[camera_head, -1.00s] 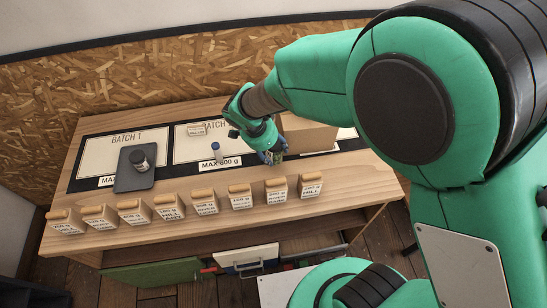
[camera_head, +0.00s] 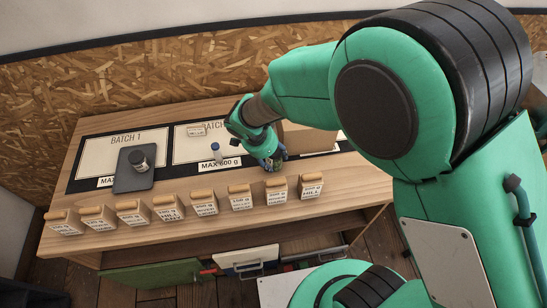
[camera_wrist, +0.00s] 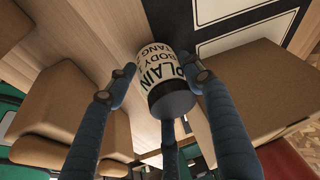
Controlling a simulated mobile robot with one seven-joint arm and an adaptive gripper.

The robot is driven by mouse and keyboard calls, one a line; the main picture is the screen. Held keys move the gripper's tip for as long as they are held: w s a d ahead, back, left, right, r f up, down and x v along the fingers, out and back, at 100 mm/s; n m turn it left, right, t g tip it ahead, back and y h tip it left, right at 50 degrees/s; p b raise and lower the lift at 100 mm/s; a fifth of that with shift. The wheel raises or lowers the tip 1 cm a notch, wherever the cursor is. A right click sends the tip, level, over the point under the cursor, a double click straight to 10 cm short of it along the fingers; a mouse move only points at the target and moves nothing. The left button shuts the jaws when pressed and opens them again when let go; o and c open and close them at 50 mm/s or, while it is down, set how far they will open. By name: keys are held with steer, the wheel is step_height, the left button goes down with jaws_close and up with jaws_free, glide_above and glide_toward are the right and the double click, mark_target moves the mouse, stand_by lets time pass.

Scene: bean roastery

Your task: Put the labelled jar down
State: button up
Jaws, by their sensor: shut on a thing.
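The labelled jar (camera_wrist: 178,80) shows in the wrist view with a cream label reading PLAIN, BODY and TANG and a dark end towards the camera. My gripper (camera_wrist: 160,85) has its blue fingers closed around the jar. In the head view my gripper (camera_head: 270,161) is low over the workbench (camera_head: 330,168), behind the front row of blocks and in front of the cardboard box. The jar is mostly hidden by the fingers there. I cannot tell whether it touches the bench top.
The cardboard box (camera_head: 310,142) stands close to my gripper. Several labelled wooden-topped blocks (camera_head: 240,197) line the front edge.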

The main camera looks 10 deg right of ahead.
steer(key=shift+f, duration=0.1)
steer(key=o, duration=1.5)
steer(key=shift+c, duration=0.2)
steer(key=p+v, duration=0.2)
steer(key=v, duration=1)
